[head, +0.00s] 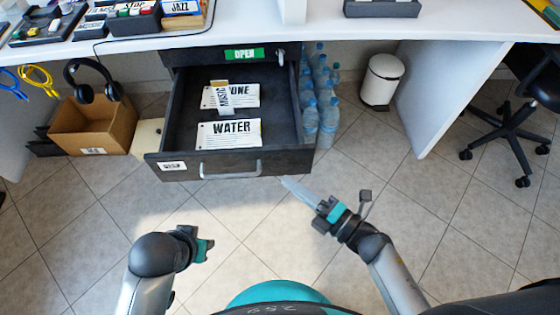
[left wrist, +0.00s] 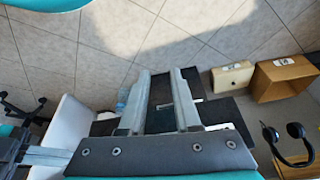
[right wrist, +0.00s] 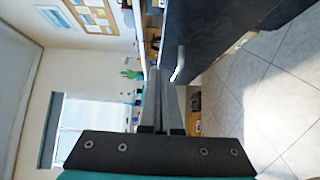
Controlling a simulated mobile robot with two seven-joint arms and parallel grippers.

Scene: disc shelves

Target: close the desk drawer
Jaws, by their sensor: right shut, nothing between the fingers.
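The desk drawer (head: 282,163) is pulled out and dark grey, with a light bar handle (head: 230,171) on its front. In the right wrist view its dark front (right wrist: 215,45) fills the upper right, with the handle (right wrist: 180,65) beside the fingertips. My right gripper (head: 287,183) is shut and empty, its tips just before the drawer's front, right of the handle; I cannot tell whether they touch. My left gripper (head: 207,250) is low in front of the drawer, away from it. Its fingers are apart and empty in the left wrist view (left wrist: 160,78).
Cards, one reading WATER (head: 229,133), lie in the drawer. Several water bottles (head: 322,100) stand right of it, and a white bin (head: 382,82) further right. A cardboard box (head: 92,125) with headphones (head: 92,78) is at left. The tiled floor before the desk is clear.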

